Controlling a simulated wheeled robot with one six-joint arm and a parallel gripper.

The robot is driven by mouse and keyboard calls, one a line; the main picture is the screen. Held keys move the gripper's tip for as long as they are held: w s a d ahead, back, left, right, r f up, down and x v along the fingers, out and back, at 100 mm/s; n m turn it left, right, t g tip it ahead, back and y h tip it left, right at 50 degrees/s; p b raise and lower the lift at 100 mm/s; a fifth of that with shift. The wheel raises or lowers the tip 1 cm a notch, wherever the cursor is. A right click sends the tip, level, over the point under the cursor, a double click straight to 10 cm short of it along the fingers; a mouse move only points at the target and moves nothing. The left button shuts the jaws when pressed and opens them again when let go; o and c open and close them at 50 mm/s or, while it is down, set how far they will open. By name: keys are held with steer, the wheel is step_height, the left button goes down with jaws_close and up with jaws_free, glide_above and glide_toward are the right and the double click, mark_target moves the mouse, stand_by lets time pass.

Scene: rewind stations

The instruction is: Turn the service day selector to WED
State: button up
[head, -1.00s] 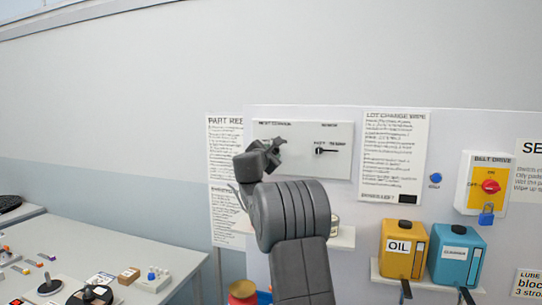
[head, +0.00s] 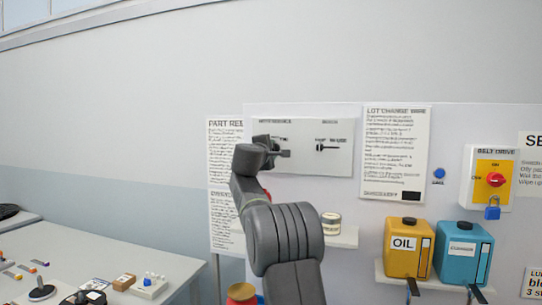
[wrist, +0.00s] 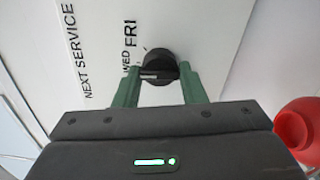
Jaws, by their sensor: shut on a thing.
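The service day selector (wrist: 160,56) is a round black knob on a white panel (head: 345,165). In the wrist view, the labels WED (wrist: 126,63) and FRI (wrist: 130,34) are printed left of it, beside the words NEXT SERVICE (wrist: 76,48). A pale mark shows on the knob's lower left; I cannot tell exactly which day it indicates. My gripper (wrist: 160,72) is shut on the knob, one green finger on each side. In the head view my gripper (head: 281,153) is at the panel's left part and hides the knob.
A second black selector (head: 328,147) sits to the right on the same panel. A small tin (head: 331,223) stands on a shelf below. An instruction sheet (head: 395,150), an oil jug (head: 405,255), a blue jug (head: 462,255) and a belt drive switch (head: 494,180) are further right.

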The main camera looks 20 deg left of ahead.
steer(key=shift+f+m, duration=0.1)
steer(key=shift+m, duration=0.3)
steer(key=o, duration=1)
steer(key=shift+c, duration=0.2)
steer(key=shift+s, duration=0.1)
steer(key=s+b, duration=0.6)
steer(key=s, duration=0.7)
steer(key=shift+s+d, duration=0.3)
steer(key=shift+d, duration=0.1)
steer(key=shift+w, duration=0.1)
